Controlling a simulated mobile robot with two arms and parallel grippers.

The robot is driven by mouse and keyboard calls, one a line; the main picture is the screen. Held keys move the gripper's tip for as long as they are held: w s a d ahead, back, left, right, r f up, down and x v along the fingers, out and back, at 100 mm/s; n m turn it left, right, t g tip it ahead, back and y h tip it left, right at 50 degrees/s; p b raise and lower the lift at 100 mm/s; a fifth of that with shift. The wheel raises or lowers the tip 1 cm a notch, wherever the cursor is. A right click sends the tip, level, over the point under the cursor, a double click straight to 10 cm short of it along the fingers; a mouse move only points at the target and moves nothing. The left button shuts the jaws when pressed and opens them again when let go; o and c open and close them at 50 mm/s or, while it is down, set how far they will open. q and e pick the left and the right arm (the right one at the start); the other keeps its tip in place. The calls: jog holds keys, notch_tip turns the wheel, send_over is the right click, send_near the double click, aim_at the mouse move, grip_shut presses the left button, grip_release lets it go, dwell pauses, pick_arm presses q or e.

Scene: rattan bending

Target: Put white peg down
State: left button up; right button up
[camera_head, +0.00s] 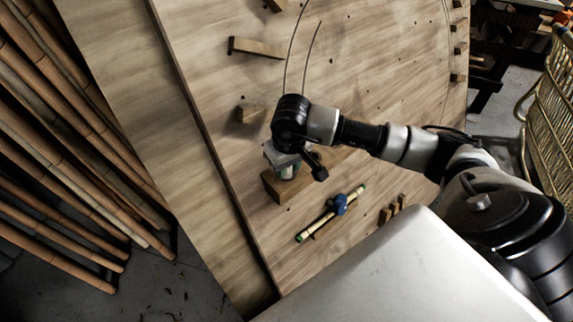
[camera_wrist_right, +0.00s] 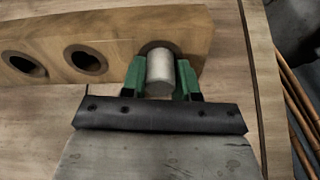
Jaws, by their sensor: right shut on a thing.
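The white peg (camera_wrist_right: 160,72) is a short pale cylinder in the right wrist view. My right gripper (camera_wrist_right: 161,80) has green fingers on both sides of it and is shut on it. The peg is at the end hole of a wooden block (camera_wrist_right: 190,30); how deep it sits in the hole I cannot tell. Two other dark-rimmed holes in the block are empty. In the head view my right gripper (camera_head: 287,172) is over the left end of the wooden block (camera_head: 275,190), and the peg is hidden there. My left gripper is not in view.
A bamboo piece with a blue clamp (camera_head: 338,205) lies on the wooden table (camera_head: 240,15) near the block. Small wooden blocks (camera_head: 257,47) are fixed around the table. Rattan poles (camera_head: 60,150) stand at the left. A wicker chair (camera_head: 552,110) is at the right.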

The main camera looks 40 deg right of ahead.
jog(key=shift+f, duration=0.1)
jog(key=o, duration=0.9)
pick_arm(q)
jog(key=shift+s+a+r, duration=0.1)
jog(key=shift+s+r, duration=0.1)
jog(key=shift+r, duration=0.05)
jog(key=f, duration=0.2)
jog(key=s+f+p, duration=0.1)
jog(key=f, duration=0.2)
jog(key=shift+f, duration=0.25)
pick_arm(e)
notch_tip(320, 180, up, 12)
jog(key=s, duration=0.1)
jog(key=shift+s, duration=0.25)
